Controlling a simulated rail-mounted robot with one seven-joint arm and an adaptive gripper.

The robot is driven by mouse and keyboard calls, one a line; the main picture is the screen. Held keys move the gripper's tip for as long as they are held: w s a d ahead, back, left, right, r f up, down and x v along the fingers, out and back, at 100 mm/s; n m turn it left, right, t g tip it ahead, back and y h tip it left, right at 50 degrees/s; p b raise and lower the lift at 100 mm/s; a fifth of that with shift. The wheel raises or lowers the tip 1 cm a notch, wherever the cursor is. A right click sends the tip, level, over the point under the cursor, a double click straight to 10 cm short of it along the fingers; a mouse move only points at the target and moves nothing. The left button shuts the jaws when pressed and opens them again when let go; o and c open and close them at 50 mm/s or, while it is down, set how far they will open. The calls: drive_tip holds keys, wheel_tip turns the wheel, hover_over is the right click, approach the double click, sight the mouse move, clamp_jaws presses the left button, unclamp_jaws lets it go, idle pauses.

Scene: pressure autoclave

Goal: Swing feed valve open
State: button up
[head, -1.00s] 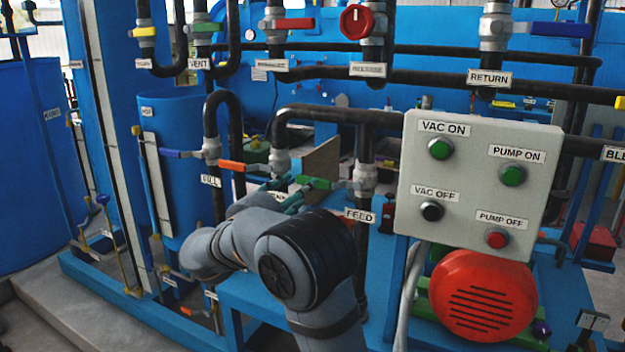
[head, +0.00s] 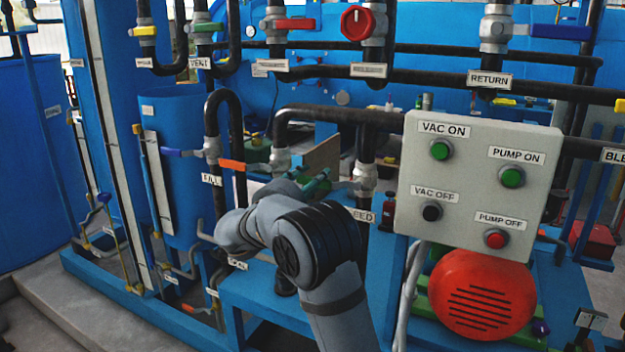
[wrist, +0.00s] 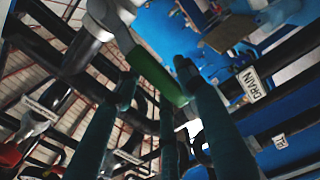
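The feed valve (head: 366,178) is a grey valve body on a black pipe, left of the control panel, above the partly covered FEED label (head: 362,216). Its green lever stands out clearly in the wrist view (wrist: 157,73), running slantwise from the grey body at upper left. In the head view the lever is mostly hidden around my teal fingers. My gripper (head: 318,184) is at the lever, left of the valve body. In the wrist view its two fingers (wrist: 157,70) are apart, with the lever crossing between or just past their tips. I cannot tell whether they touch it.
The grey control panel (head: 480,180) with several buttons and a red motor (head: 480,295) stand close on the right. An orange-handled valve (head: 231,164) and a blue-handled one (head: 171,152) are on the left. Black pipes (head: 340,115) run above.

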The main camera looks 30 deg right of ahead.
clamp_jaws()
idle(0.6)
